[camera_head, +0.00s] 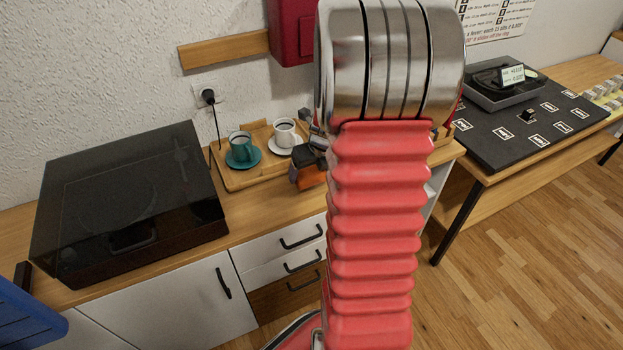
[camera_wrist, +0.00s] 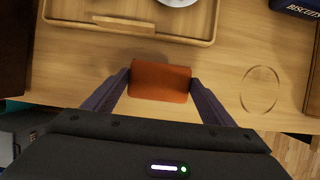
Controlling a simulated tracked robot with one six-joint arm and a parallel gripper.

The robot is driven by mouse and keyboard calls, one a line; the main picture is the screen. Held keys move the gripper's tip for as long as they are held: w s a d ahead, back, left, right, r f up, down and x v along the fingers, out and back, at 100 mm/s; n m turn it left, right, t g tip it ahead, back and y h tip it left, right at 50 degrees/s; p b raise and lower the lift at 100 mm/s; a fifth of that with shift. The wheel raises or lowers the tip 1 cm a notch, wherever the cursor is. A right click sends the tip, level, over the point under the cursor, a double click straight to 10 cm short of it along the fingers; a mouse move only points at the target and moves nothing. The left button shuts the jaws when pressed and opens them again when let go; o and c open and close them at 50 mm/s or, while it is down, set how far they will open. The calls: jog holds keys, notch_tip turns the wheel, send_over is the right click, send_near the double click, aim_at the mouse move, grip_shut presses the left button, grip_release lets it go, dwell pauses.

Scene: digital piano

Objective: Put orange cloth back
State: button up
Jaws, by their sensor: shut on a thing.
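The orange cloth (camera_wrist: 160,82) is between the two fingers of my gripper (camera_wrist: 160,85) in the wrist view. My gripper is shut on it, just in front of the wooden tray, over the wooden cabinet top. In the head view the orange cloth (camera_head: 309,177) shows just left of my red arm, below my gripper (camera_head: 312,160), whose fingers are partly hidden by the arm. I cannot tell whether the cloth touches the cabinet top.
The wooden tray (camera_head: 233,181) holds a teal cup (camera_head: 240,146) and a white cup (camera_head: 284,132) on saucers. A dark turntable (camera_head: 130,200) stands left. A ring mark (camera_wrist: 259,90) and a biscuit box (camera_wrist: 297,8) lie to the right in the wrist view.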

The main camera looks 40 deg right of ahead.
aim_at(312, 176)
jog(key=shift+f, duration=1.85)
jog(key=shift+f, duration=0.1)
jog(key=o, duration=1)
jog(key=v, duration=1.2)
jog(key=shift+s, duration=0.1)
jog(key=shift+a, duration=0.1)
